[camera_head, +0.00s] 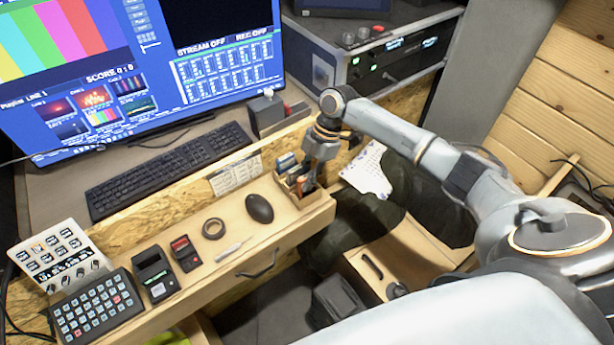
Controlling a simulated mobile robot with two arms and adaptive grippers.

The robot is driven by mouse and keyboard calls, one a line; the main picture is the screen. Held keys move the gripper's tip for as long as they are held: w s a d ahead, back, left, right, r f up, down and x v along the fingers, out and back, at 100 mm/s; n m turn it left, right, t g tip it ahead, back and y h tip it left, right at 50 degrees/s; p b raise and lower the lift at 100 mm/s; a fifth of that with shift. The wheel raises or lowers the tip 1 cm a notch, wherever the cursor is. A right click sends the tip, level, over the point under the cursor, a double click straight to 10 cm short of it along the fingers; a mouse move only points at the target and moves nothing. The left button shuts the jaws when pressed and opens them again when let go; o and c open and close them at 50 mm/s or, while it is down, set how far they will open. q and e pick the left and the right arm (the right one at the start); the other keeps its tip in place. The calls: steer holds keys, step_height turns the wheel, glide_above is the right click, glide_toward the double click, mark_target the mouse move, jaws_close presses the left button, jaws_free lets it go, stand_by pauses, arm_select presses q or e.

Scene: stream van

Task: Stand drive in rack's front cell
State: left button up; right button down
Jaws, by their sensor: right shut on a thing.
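The small wooden rack (314,197) stands at the right end of the desk's wooden ledge, near its front edge. A drive with a teal and dark top (285,163) stands in a back cell of it. My right gripper (308,178) reaches down from above over the rack's front part. It is shut on a small drive, mostly hidden by the fingers; an orange-brown patch shows by the fingertips. I cannot tell whether the drive's lower end is inside the front cell or just above it. My left gripper is not in view.
A black mouse (259,208), a tape roll (213,228), a light pen-like tool (228,252) and small black devices (155,274) lie left of the rack. A keyboard (168,168) and monitor are behind. A grey box (267,113) stands behind the rack.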

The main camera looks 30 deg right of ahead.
steer(key=shift+f+b, duration=0.65)
steer(key=shift+f, duration=0.4)
steer(key=c, duration=1.3)
jaws_free()
steer(key=shift+o, duration=0.2)
steer(key=shift+r, duration=0.1)
steer(key=v, duration=1.1)
steer(key=shift+d+r, duration=0.25)
steer(key=shift+r, duration=0.1)
